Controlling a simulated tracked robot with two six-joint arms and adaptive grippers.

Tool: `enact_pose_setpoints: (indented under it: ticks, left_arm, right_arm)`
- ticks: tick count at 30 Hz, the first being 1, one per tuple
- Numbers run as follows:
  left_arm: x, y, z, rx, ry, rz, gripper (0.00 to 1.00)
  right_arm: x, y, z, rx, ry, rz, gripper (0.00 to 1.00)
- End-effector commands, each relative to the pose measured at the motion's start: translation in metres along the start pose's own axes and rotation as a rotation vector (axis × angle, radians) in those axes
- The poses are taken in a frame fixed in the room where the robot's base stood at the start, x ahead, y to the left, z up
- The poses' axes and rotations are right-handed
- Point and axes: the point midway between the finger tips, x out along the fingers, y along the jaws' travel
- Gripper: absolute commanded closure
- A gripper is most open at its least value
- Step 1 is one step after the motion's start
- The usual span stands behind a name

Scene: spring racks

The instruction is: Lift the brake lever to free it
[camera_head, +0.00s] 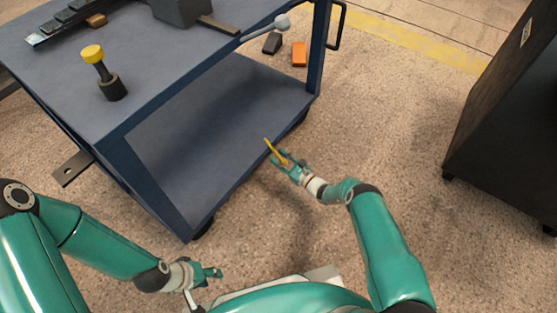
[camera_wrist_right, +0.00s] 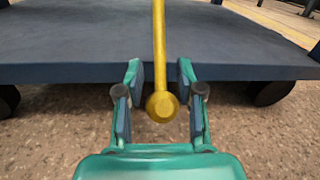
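The brake lever (camera_head: 268,145) is a thin yellow rod at the cart's lower front edge. In the right wrist view the yellow rod (camera_wrist_right: 159,45) runs toward me and ends in a round yellow knob (camera_wrist_right: 162,106). My right gripper (camera_head: 282,159) is at the lever's near end. In its wrist view, the right gripper (camera_wrist_right: 160,75) is open, with a finger on each side of the knob and a visible gap on both sides. My left gripper (camera_head: 212,272) is low in front of the cart, away from the lever; its finger opening is unclear.
The blue cart (camera_head: 215,68) has a lower shelf (camera_head: 225,110) and wheels. A yellow-topped post (camera_head: 93,54) stands on its top. An orange block (camera_head: 299,54) and a dark block (camera_head: 272,43) lie beyond. A dark cabinet (camera_head: 500,120) stands right, with clear floor between.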

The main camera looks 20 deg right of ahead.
Motion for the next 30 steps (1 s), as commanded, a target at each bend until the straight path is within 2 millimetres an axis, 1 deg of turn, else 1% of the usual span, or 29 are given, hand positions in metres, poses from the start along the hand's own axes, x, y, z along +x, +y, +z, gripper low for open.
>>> enact_pose_setpoints:
  ticks: [8,9,11,15,16,29,30]
  left_arm:
    - [0.0006,-0.0002,0.0,0.0,0.0,0.0,0.6]
    - [0.0006,-0.0002,0.0,0.0,0.0,0.0,0.6]
    - [0.0006,-0.0002,0.0,0.0,0.0,0.0,0.6]
    - [0.0006,-0.0002,0.0,0.0,0.0,0.0,0.6]
    - [0.0006,-0.0002,0.0,0.0,0.0,0.0,0.6]
    - [0.0008,-0.0003,0.0,0.0,0.0,0.0,0.6]
    - [0.0006,-0.0011,-0.0006,-0.003,0.002,0.0,0.6]
  right_arm:
    - [0.0024,0.0,0.0006,0.001,0.0,0.0,0.63]
    - [0.0023,0.0,0.0006,0.0,0.0,0.0,0.64]
    - [0.0022,-0.0001,0.0006,0.0,0.0,0.0,0.74]
    - [0.0021,0.0,0.0005,0.0,0.0,0.0,0.98]
    - [0.002,0.0,0.0004,0.0,0.0,0.0,1.0]
    - [0.0007,0.0006,-0.0018,0.003,0.004,0.0,1.0]
    - [0.0041,0.0069,-0.001,0.005,0.005,0.002,1.0]
